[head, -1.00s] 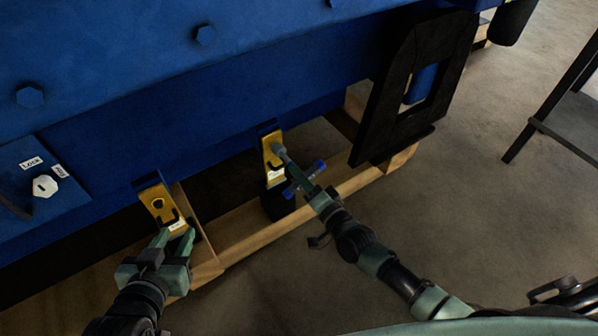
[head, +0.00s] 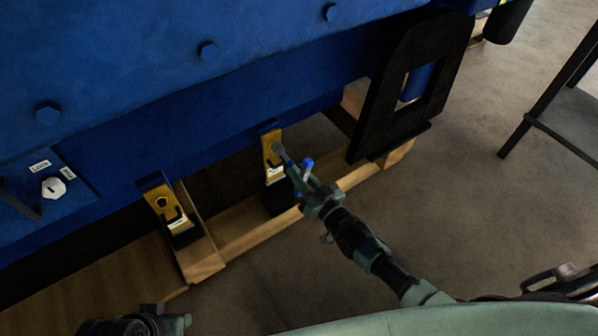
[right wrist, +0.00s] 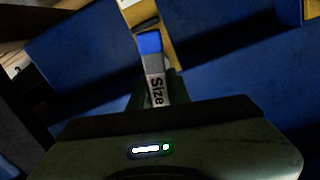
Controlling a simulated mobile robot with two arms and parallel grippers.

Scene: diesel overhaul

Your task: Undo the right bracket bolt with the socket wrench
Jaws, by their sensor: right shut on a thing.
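The right yellow bracket (head: 271,150) is on the lower edge of the blue engine, and its top also shows in the right wrist view (right wrist: 138,12). The socket wrench (head: 307,164), grey with blue parts, has its socket end against the bracket's upper part, where the bolt is hidden. In the right wrist view the wrench (right wrist: 153,70) shows a blue section and "Size" lettering. My right gripper (head: 308,187) is shut on the wrench, just in front of the bracket. My left gripper (head: 172,323) is at the bottom left edge, its fingers not clearly visible.
A left yellow bracket (head: 159,201) with a dark hole is on the same engine edge (head: 220,130). Wooden beams (head: 250,233) lie below. A black frame plate (head: 384,110) stands right of the right bracket. A dark table (head: 570,125) is at far right. The floor between is clear.

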